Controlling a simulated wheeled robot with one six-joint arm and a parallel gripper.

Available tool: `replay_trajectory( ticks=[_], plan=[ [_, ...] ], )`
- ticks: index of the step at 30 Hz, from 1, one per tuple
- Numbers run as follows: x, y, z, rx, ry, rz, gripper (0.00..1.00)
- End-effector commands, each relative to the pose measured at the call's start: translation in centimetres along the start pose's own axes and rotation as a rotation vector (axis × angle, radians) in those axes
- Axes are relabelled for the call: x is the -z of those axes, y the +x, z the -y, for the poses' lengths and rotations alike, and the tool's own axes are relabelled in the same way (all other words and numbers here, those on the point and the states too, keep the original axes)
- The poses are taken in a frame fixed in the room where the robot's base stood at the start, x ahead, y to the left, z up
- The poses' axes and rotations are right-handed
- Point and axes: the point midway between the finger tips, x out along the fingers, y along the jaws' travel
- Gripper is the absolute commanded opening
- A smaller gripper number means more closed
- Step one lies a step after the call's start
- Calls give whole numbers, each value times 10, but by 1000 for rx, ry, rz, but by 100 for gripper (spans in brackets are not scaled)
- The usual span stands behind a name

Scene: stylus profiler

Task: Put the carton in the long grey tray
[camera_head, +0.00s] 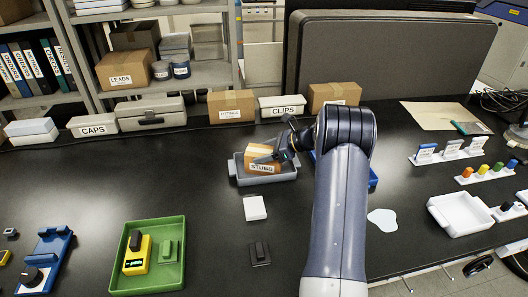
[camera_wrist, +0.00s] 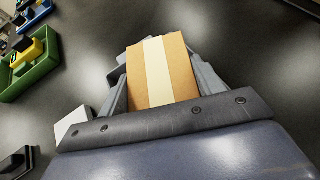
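A brown carton (camera_head: 262,157) with a pale tape stripe and a STUBS label is at the long grey tray (camera_head: 284,178), within its outline. I cannot tell whether it rests on the tray floor. My gripper (camera_head: 274,150) is at the carton, reaching in from the right. In the wrist view the carton (camera_wrist: 160,72) fills the space between my gripper's fingers (camera_wrist: 160,85), which lie along its two sides and appear shut on it. Parts of the grey tray (camera_wrist: 209,78) show beside and behind the carton.
A blue tray (camera_head: 373,178) is partly hidden behind my arm. A white block (camera_head: 255,208) and a dark block (camera_head: 260,253) lie in front of the grey tray. A green tray (camera_head: 175,222) stands front left. Boxes, including CLIPS (camera_head: 283,107), line the back.

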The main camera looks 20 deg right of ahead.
Motion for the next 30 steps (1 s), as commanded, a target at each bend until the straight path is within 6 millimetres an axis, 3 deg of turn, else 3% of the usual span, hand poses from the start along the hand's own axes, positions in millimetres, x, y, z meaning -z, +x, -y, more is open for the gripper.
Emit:
replay_trajectory(
  ticks=[8, 17, 23, 30],
  plan=[
    [0, 0, 0, 0, 0, 0, 85],
    [-4, -2, 0, 0, 0, 0, 85],
    [-1, -32, 1, 5, -1, -1, 85],
    [-1, -84, 1, 4, -1, 0, 85]
  ],
)
